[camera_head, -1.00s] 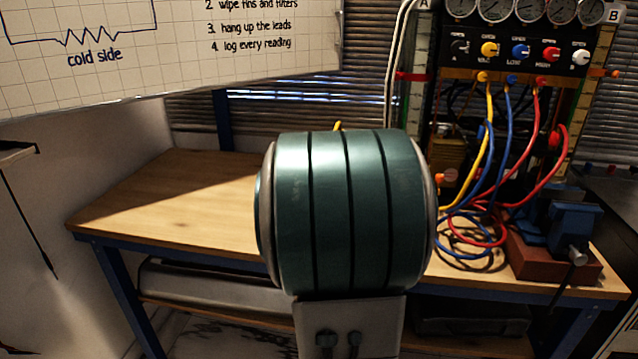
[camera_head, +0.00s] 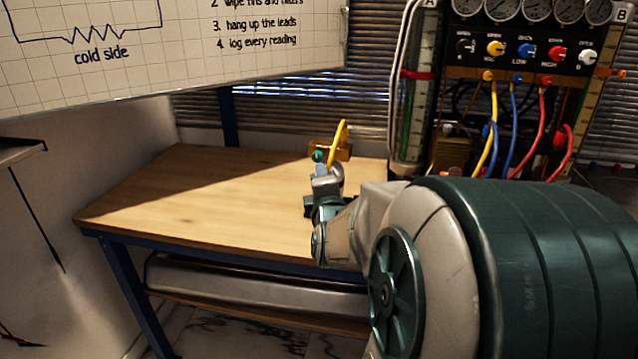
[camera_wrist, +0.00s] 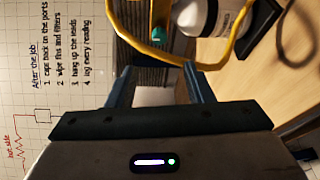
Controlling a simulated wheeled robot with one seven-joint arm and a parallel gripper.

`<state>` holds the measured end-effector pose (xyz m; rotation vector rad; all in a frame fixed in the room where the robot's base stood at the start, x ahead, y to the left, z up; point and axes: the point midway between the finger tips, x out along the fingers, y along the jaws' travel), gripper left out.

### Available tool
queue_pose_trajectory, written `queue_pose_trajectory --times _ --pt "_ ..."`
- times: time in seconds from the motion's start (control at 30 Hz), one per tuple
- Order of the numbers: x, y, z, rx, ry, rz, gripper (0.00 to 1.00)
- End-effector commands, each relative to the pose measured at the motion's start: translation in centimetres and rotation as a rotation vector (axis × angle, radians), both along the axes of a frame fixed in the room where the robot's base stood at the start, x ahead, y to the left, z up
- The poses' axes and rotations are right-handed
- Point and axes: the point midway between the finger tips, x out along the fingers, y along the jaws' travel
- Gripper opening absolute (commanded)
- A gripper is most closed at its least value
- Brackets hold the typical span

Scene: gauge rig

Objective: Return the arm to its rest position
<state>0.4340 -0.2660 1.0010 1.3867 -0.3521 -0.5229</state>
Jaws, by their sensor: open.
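My gripper (camera_wrist: 158,80) shows in the wrist view with its two dark fingers apart and nothing between them. Beyond the fingertips a yellow hose (camera_wrist: 228,55) curves across the upper part of that view. In the head view my arm's large green-banded link fills the lower right, and its slimmer end reaches left over the bench. The fingers cannot be made out there. The yellow hose (camera_head: 338,140) and a brass fitting (camera_head: 345,151) show just behind the arm's end. Whether they touch my gripper cannot be told.
The wooden bench (camera_head: 210,200) is bare on its left. A gauge panel (camera_head: 520,45) with yellow, blue and red hoses stands at the back right. A whiteboard (camera_head: 180,50) overhangs the upper left. A white cylinder (camera_wrist: 225,15) lies beyond the fingers in the wrist view.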

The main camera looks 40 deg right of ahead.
Motion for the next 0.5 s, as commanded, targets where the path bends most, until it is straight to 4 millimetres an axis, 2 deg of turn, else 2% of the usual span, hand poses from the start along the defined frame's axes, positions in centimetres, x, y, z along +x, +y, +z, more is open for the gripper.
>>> queue_pose_trajectory --times 0.33,0.43,0.5 --pt "0.1 0.2 0.1 0.013 0.0 0.004 0.47" --pt "0.4 1.3 0.2 0.097 0.001 0.026 0.47" --pt "0.9 2.8 0.3 0.211 0.007 0.053 0.47"
